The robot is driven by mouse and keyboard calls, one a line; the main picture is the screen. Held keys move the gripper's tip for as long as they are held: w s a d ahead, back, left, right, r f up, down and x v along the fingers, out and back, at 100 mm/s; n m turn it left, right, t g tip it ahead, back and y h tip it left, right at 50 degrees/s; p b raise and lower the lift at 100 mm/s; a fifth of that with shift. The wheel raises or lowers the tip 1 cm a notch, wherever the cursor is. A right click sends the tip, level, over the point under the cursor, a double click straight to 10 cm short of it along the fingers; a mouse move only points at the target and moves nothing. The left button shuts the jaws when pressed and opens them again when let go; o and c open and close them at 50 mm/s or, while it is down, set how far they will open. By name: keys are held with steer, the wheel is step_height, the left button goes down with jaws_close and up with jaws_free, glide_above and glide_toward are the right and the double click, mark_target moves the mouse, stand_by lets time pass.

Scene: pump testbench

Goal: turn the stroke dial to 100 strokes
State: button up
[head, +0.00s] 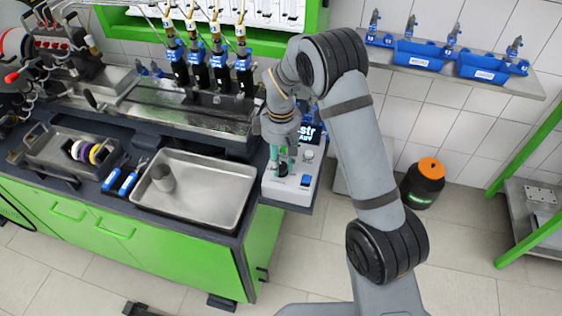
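The white control box (294,186) stands at the right end of the bench. Its dark display (310,132) shows the letters "str", partly hidden by my arm. A dark round knob, probably the stroke dial (283,172), sits on the top of the box. My gripper (283,162) points down over this knob with its greenish fingertips close to it. I cannot tell whether the fingers touch or grip the knob. The dial's marks and setting are too small to read.
A blue switch (306,181) and small knobs are on the box near my gripper. A metal tray (222,192) with a grey cup (163,178) lies to the left. Blue-topped injectors (220,68) stand behind. A black container with orange lid (425,182) is on the floor.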

mark_target(281, 165)
steer(key=o, duration=0.5)
step_height(281, 165, up, 12)
stand_by(0.6)
step_height(281, 165, down, 12)
steer(key=shift+f, duration=0.1)
steer(key=shift+m, duration=0.3)
stand_by(0.4)
